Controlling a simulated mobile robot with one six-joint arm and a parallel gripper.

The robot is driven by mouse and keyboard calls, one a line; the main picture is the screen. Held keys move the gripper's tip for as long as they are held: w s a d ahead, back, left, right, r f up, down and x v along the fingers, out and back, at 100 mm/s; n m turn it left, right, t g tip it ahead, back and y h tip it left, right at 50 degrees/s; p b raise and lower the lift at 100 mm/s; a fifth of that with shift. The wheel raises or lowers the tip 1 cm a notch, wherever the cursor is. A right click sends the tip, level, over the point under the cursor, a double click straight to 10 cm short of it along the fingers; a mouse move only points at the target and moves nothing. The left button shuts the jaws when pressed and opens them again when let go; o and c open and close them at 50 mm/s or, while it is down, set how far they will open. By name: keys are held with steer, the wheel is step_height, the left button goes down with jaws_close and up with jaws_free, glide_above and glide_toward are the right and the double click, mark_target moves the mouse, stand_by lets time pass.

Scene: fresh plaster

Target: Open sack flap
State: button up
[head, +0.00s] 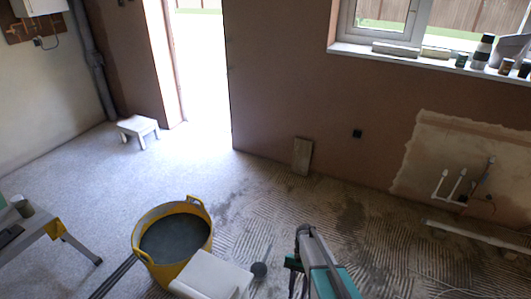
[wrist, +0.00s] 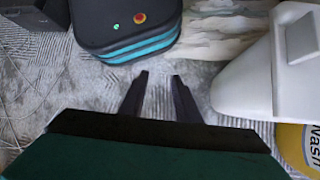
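I cannot pick out a sack or its flap for certain in either view. In the wrist view a pale, cream-streaked patch (wrist: 215,38) lies at the top; I cannot tell whether it is a sack or a sheet. My gripper (wrist: 159,78) is in the wrist view, its two dark fingers apart with nothing between them, over the ridged floor. In the head view my teal and grey arm shows at the bottom centre; the fingertips are not clear there.
A yellow tub (head: 148,254) of dark grey material stands at the lower left. A white block-like object (head: 208,274) is beside it. A small step stool (head: 138,130) is near the doorway. A board (head: 302,156) leans on the wall. Floor toward the doorway is clear.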

steer(key=s+d+f+n, duration=0.2)
steer(key=s+n, duration=0.1)
steer(key=s, duration=0.9)
steer(key=s+d+f+n+t+h+b, duration=0.1)
steer(key=s+d+f+n, duration=0.1)
steer(key=s, duration=1)
steer(key=shift+f+n+t, duration=0.25)
steer(key=shift+n+t, duration=0.05)
steer(key=shift+n, duration=0.1)
steer(key=shift+s, duration=0.1)
